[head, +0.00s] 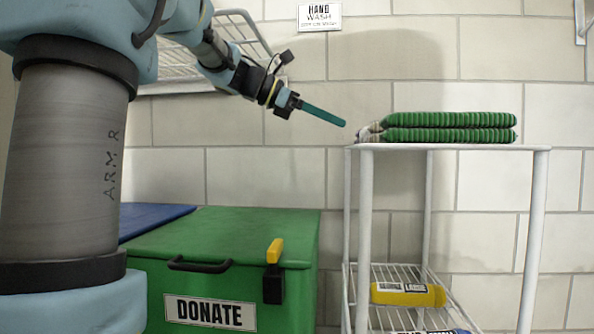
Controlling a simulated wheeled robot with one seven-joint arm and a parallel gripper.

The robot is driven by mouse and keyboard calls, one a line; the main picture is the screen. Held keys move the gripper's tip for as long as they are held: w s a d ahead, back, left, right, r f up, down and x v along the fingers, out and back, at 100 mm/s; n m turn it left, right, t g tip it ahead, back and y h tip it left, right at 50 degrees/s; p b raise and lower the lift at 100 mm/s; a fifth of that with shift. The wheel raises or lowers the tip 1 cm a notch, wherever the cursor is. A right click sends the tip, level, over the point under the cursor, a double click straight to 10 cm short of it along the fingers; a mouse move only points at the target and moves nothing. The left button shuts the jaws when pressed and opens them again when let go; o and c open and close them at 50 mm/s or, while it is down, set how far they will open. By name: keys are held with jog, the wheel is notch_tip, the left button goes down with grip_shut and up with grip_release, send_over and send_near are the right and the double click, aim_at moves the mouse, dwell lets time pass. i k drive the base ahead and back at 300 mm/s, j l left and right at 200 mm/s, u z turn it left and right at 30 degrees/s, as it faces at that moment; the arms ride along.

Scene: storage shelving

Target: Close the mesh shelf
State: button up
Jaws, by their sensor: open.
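A white wire mesh shelf (174,78) is on the wall at the upper left, partly hidden behind my arm. Its slanted wire side (254,34) rises at the right of it. Another white wire mesh shelf (385,272) is low in the white rack at the right; its front is cut off by the picture's bottom edge. My gripper (338,121) has teal fingers that point right and slightly down. They overlap in this view, and the gripper is open with nothing seen in it. It appears left of the rack's top and right of the upper mesh shelf.
The white rack (440,147) bears two stacked green ribbed rolls (450,127) on top. A yellow labelled item (408,294) lies on its lower shelf. A green DONATE bin (225,240) with a yellow-handled latch (274,252) stands below my arm, beside a blue lid (150,218).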

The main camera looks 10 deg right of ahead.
aim_at(222, 12)
jog(key=k+j, duration=0.8)
jog(key=j, duration=0.1)
